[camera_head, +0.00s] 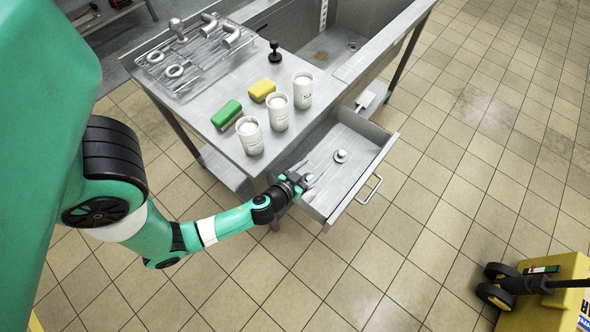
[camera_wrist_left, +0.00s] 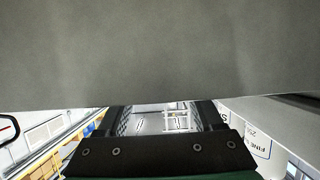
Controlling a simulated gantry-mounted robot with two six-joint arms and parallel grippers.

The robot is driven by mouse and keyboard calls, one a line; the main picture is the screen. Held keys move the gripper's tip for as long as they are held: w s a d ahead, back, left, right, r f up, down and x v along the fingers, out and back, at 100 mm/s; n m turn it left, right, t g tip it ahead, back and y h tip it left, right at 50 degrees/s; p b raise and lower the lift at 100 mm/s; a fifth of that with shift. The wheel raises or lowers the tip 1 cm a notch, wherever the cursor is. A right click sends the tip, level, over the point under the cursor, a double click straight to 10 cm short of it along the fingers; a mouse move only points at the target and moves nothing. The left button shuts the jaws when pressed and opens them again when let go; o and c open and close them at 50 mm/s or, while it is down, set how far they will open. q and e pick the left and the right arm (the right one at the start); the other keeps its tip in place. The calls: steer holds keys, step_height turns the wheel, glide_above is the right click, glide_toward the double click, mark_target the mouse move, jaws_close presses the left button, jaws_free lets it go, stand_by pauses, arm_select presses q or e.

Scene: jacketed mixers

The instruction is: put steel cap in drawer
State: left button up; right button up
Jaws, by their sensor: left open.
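The drawer (camera_head: 376,158) is pulled out from under the steel counter. A small round steel cap (camera_head: 340,155) lies on the drawer floor. A second small round steel piece (camera_head: 307,177) shows right at my left gripper's tips; whether it lies in the drawer or is held above it I cannot tell. My left gripper (camera_head: 302,181) is at the drawer's near left side. In the left wrist view its two fingers (camera_wrist_left: 168,120) stand apart, with no object clearly seen between them. A large grey surface fills the upper part of that view. My right gripper is not in view.
Three white canisters (camera_head: 277,112) stand on the steel counter (camera_head: 205,105), beside green (camera_head: 226,115) and yellow (camera_head: 262,90) sponges. Metal pipe fittings (camera_head: 195,48) lie on a rack behind. A yellow pallet truck (camera_head: 550,290) stands at lower right. The tiled floor before the drawer is clear.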

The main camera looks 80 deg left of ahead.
arm_select(q)
steer(key=p+v, duration=0.2)
steer(key=v, duration=0.9)
steer(key=shift+s+d, duration=0.1)
steer(key=shift+s, duration=0.1)
